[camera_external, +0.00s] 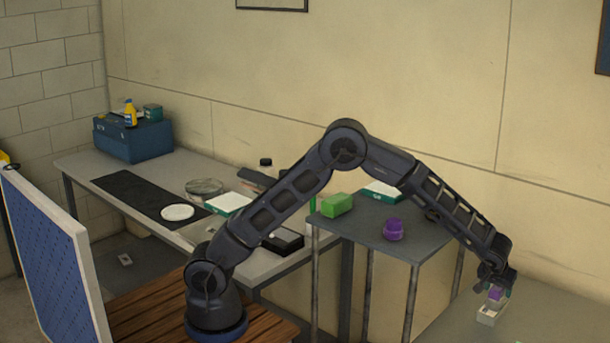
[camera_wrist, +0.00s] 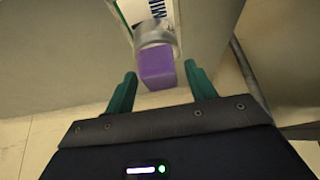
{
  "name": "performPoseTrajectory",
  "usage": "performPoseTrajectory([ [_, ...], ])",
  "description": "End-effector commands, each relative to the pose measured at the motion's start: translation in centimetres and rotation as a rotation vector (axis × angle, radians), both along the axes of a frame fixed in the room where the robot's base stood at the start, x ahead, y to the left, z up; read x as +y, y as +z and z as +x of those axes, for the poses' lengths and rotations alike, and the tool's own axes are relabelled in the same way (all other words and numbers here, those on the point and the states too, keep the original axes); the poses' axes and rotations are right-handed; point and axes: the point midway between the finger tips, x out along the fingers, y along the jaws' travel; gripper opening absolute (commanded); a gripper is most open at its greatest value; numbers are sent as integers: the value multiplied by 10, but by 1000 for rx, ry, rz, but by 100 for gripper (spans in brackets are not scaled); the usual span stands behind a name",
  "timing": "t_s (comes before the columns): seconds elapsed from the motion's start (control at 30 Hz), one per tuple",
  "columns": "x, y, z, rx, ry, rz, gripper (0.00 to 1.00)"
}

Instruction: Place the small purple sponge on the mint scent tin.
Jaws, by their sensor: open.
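A small purple sponge (camera_wrist: 157,68) shows between the fingertips of my gripper (camera_wrist: 160,71) in the wrist view, with a gap on each side. In the external view my gripper (camera_external: 494,289) is at the far right, pointing down, with the purple sponge (camera_external: 495,295) below it. A silvery round tin (camera_wrist: 153,33) touches or lies just behind the sponge in the wrist view. I cannot tell whether the sponge rests on it, or whether it is the mint scent tin; no label is readable. My gripper is open.
The dark middle table holds a green block (camera_external: 337,205) and another purple object (camera_external: 393,230). The long bench carries a white disc (camera_external: 178,212) and a blue toolbox (camera_external: 134,138).

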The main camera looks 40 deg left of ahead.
Motion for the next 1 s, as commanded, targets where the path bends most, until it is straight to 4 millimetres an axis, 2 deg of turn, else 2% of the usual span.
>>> performPoseTrajectory([
  [0.17,0,19,-10,-2,0,-2,55],
  [0.4,0,60,-34,-2,-1,-2,55],
  [0.6,-1,88,-50,-2,-1,-2,55],
  [0.77,0,100,-57,-1,1,0,55],
  [1.0,3,106,-58,0,1,0,55],
])
